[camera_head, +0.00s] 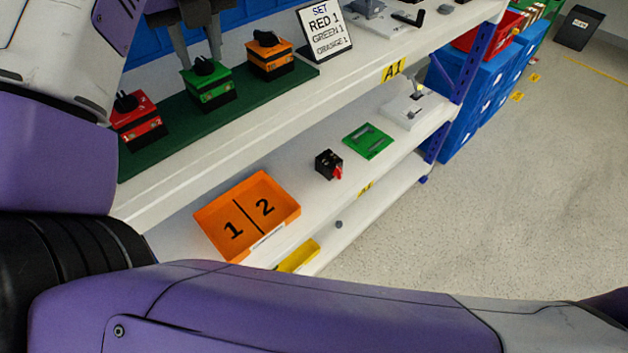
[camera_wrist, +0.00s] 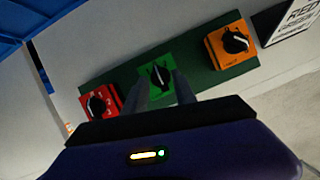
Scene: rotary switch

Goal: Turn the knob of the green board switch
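The green board switch (camera_head: 209,95) is a green box with a black knob (camera_head: 205,67) on top, standing on a dark green board (camera_head: 185,128) on the upper shelf. In the wrist view the green switch (camera_wrist: 172,92) lies ahead, and its knob (camera_wrist: 160,75) has a white pointer line. My gripper (camera_head: 201,58) is directly above or around this knob, fingers pointing down. In the wrist view my gripper (camera_wrist: 160,82) shows its two fingers apart, one on each side of the knob. I cannot tell whether either finger touches it.
A red switch (camera_head: 140,127) stands left of the green one and an orange switch (camera_head: 270,62) stands right. A sign (camera_head: 324,30) reads SET RED 1, GREEN 1, ORANGE 1. The lower shelf holds an orange tray (camera_head: 210,217) and a green plate (camera_head: 367,141). Open floor lies right.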

